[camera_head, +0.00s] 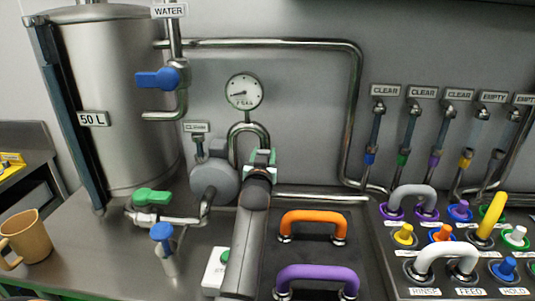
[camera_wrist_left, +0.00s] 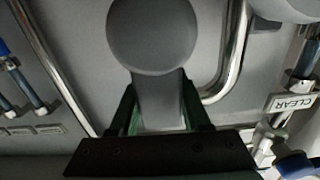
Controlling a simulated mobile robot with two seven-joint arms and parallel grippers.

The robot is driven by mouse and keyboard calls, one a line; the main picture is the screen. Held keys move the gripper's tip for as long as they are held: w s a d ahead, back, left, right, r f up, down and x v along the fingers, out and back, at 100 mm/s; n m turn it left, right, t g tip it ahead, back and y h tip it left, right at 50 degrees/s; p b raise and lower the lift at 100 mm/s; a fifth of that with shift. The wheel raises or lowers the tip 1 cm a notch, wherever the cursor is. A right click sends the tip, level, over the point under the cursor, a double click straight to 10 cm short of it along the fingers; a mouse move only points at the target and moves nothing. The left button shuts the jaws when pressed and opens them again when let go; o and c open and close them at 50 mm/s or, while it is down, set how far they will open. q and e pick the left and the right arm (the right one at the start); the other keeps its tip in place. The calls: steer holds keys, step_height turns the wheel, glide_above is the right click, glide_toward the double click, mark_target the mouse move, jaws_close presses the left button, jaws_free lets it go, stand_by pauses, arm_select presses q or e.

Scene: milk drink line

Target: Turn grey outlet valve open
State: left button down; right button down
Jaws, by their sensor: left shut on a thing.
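My left gripper (camera_head: 262,160) is at the middle of the back wall in the head view, just right of the round grey body (camera_head: 213,182) and below the gauge. In the left wrist view its two fingers (camera_wrist_left: 158,112) are on either side of the grey outlet valve's handle (camera_wrist_left: 158,95), shut on it. A large round grey part (camera_wrist_left: 152,35) shows just beyond that handle. In the head view the gripper and my arm hide the valve, so its turn angle cannot be told. My right gripper is not in view.
The pressure gauge (camera_head: 244,92) and a bent steel pipe (camera_head: 355,110) are close above and right. The 50 L tank (camera_head: 115,100), green valve (camera_head: 152,196) and blue valve (camera_head: 162,232) stand left. Orange (camera_head: 313,217) and purple (camera_head: 316,273) handles lie in front, right of my arm.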

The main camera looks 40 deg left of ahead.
arm_select(q)
steer(key=shift+a+n, duration=0.1)
steer(key=shift+n, duration=0.3)
steer(key=shift+c, duration=1.8)
jaws_free()
steer(key=shift+s, duration=0.1)
steer(key=shift+s, duration=0.15)
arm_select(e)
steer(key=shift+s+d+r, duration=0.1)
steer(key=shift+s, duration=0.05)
